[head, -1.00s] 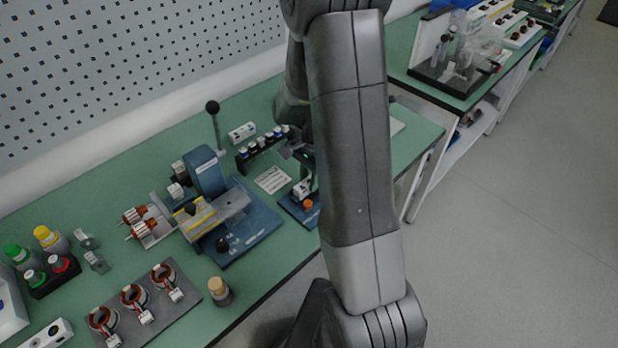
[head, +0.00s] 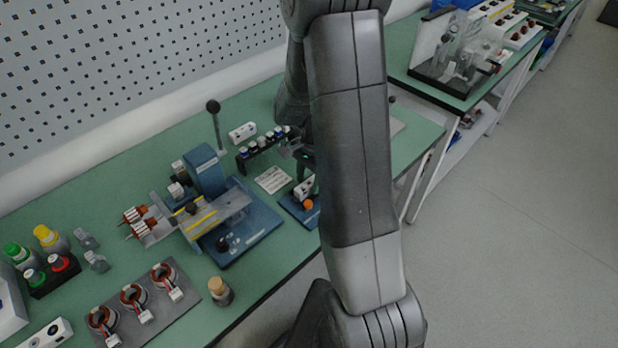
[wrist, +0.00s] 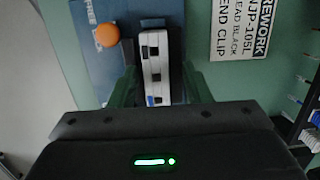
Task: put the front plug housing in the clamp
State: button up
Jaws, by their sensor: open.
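A white plug housing (wrist: 152,68) with black square openings lies between my gripper's two dark green fingers in the wrist view. It is on the blue base of a small fixture with an orange knob (wrist: 107,36), which looks like the clamp. My gripper (wrist: 159,88) is open, with a gap visible on the right side of the housing. The left finger is close to it; I cannot tell if they touch. In the head view, the housing (head: 304,187) sits beside the orange knob (head: 308,204), partly hidden by my arm. How firmly the clamp holds it is not visible.
A printed label card (wrist: 240,25) lies right of the fixture. A dark rack with several small parts (head: 262,146) stands behind it. A larger blue press with a lever (head: 205,170) stands to the left. The bench's front edge is close to the fixture.

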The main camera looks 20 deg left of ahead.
jog(key=shift+s+d+f, duration=0.2)
notch_tip(320, 180, up, 14)
jog(key=w, duration=0.2)
jog(key=shift+d, duration=0.25)
jog(key=shift+w, duration=0.1)
jog(key=shift+c, duration=0.3)
dwell(1.1)
